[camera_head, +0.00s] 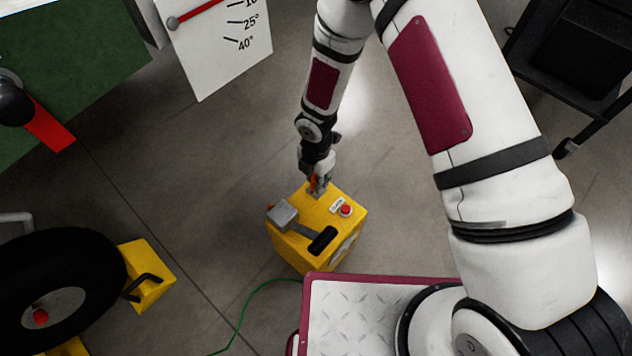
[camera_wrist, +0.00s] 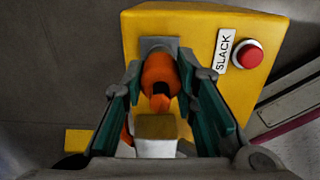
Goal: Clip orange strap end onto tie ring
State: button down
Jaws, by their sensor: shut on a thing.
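The orange strap end (camera_wrist: 160,76) is between the teal-padded fingers of my gripper (camera_wrist: 160,92) in the wrist view. My gripper is shut on it, in front of a grey plate (camera_wrist: 158,44) on the yellow box. In the head view my gripper (camera_head: 319,180) is at the far top edge of the yellow box (camera_head: 318,228), with a little orange (camera_head: 314,182) showing. Whether the strap end touches the plate is unclear. I cannot make out a tie ring.
The yellow box has a red button (camera_wrist: 248,54) beside a "SLACK" label (camera_wrist: 223,48), and a black handle (camera_head: 323,240). A green cable (camera_head: 243,312) runs on the floor. A black wheel (camera_head: 60,285) with yellow chocks (camera_head: 146,275) stands left. A black cart (camera_head: 575,50) stands right.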

aim_at(316, 178)
jog(key=shift+r, duration=0.35)
jog(key=shift+r+p, duration=1.3)
jog(key=shift+r, duration=0.1)
